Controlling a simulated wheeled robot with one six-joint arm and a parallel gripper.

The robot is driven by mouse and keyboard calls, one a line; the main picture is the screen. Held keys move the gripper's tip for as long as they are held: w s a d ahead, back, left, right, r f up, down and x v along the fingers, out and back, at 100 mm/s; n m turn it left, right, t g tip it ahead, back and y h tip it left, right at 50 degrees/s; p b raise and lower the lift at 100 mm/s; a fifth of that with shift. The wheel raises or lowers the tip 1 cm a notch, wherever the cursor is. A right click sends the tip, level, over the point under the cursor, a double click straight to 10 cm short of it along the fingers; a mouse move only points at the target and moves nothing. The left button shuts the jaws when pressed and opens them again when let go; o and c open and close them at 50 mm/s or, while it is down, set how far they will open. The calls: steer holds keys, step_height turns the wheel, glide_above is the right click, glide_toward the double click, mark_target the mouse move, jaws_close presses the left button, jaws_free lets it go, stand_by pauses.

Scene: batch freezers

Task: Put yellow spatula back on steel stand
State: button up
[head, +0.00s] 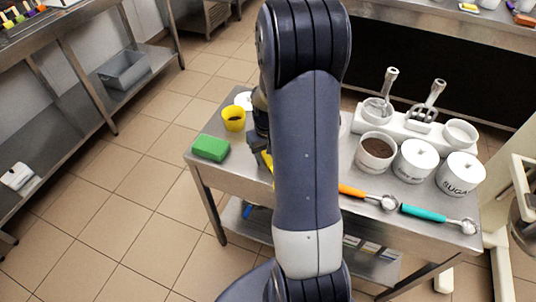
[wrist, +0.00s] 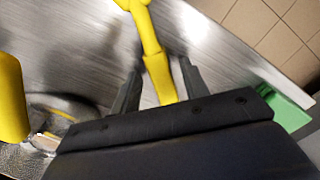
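The yellow spatula (head: 267,160) shows as a small yellow piece at the left side of my arm in the head view, on the small steel table (head: 229,178). In the wrist view, its yellow handle (wrist: 158,75) runs between the two fingers of my gripper (wrist: 160,80). The fingers stand apart, with a narrow gap visible on each side of the handle. The rest of the spatula is out of view or hidden. In the head view my arm hides most of my gripper. I cannot pick out the steel stand with certainty.
A yellow cup (head: 233,119) and a green block (head: 210,148) lie left of my arm. To the right are an orange-handled scoop (head: 367,196), a teal-handled scoop (head: 438,218), white canisters (head: 415,160) and a white utensil holder (head: 400,127). Colourful handles (head: 20,17) show at upper left.

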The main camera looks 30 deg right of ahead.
step_height(320, 180, up, 12)
steer(key=shift+w+r, duration=0.15)
steer(key=shift+r, duration=0.05)
stand_by(0.4)
stand_by(0.4)
